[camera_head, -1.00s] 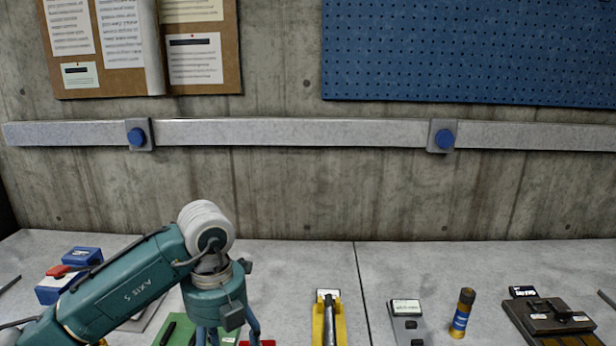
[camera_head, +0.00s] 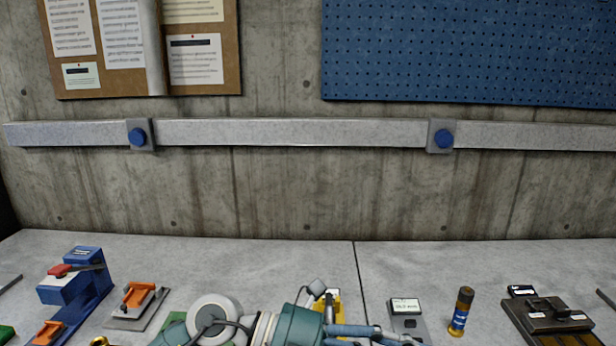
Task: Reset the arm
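My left arm lies low along the bottom edge of the view, with its white joint cap at the lower middle left. My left gripper (camera_head: 385,337) points to the right, with its blue-grey fingers near the bottom edge. They are partly cut off, so I cannot tell whether they are open or shut. It is in front of a yellow device (camera_head: 334,303), which it partly hides. My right gripper is not in view.
On the grey bench stand a blue clamp-like fixture (camera_head: 75,283) and an orange-handled part on a plate (camera_head: 138,297) at left. A small grey box with a label (camera_head: 405,309), an orange-blue cylinder (camera_head: 461,311) and a brown-black device (camera_head: 548,312) stand at right. The back of the bench is clear.

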